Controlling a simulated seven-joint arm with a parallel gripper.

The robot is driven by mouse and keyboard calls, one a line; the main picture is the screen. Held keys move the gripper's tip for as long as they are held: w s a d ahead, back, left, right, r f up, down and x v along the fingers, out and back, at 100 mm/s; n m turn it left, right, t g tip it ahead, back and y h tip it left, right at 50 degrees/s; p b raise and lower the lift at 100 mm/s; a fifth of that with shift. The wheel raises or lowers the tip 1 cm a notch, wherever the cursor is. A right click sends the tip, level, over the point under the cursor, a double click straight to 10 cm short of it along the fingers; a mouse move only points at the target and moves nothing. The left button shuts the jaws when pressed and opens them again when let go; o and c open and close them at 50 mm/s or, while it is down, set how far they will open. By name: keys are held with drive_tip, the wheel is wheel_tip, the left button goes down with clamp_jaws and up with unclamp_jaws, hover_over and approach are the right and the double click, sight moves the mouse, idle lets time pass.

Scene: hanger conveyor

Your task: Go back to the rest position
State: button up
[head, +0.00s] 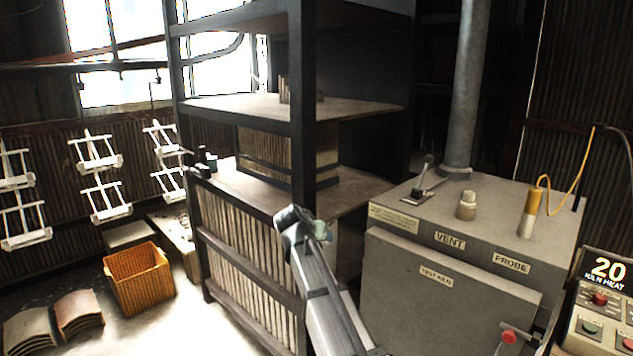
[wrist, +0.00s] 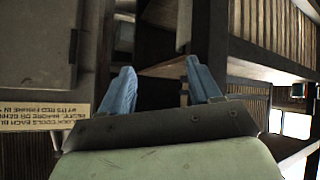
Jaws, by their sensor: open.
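My gripper (head: 300,226) is raised in front of the dark shelf rack, to the left of the test kiln, in the head view. In the wrist view its two blue fingers (wrist: 160,90) stand apart with nothing between them. The gripper is open and empty. In the head view the fingers are small and partly turned away. No rest position is marked in either view.
The shelf rack (head: 302,130) stands close behind my gripper. An orange crate (head: 138,280) and hanging white racks (head: 95,160) are at left.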

drive_tip(key=s+a+f+n+g+y, duration=0.1)
drive_tip(key=s+a+f+y, duration=0.1)
drive_tip(key=a+f, duration=0.65)
drive_tip(key=s+a+f+n+g+y, duration=0.1)
drive_tip(key=s+a+f+g+y, duration=0.1)
drive_tip(key=a+f, duration=0.65)
drive_tip(key=s+d+f+g, duration=0.1)
drive_tip(key=s+d+f, duration=0.15)
drive_tip(key=f, duration=0.55)
drive_tip(key=s+d+f+g, duration=0.1)
drive_tip(key=s+f, duration=0.3)
drive_tip(key=f, duration=0.4)
drive_tip(key=s+d+f+g, duration=0.5)
drive_tip(key=s+d+f, duration=1.5)
drive_tip(key=f, duration=0.2)
drive_tip(key=s+d+f+g, duration=0.2)
drive_tip(key=s+d, duration=0.1)
drive_tip(key=s, duration=0.6)
drive_tip(key=s+d+f+g, duration=0.2)
drive_tip(key=s+d, duration=0.2)
drive_tip(key=s, duration=0.6)
drive_tip(key=s+d+f+g, duration=0.2)
drive_tip(key=s+d, duration=0.1)
drive_tip(key=s, duration=0.6)
drive_tip(key=shift+s+d+f, duration=0.25)
drive_tip(key=shift+s, duration=0.15)
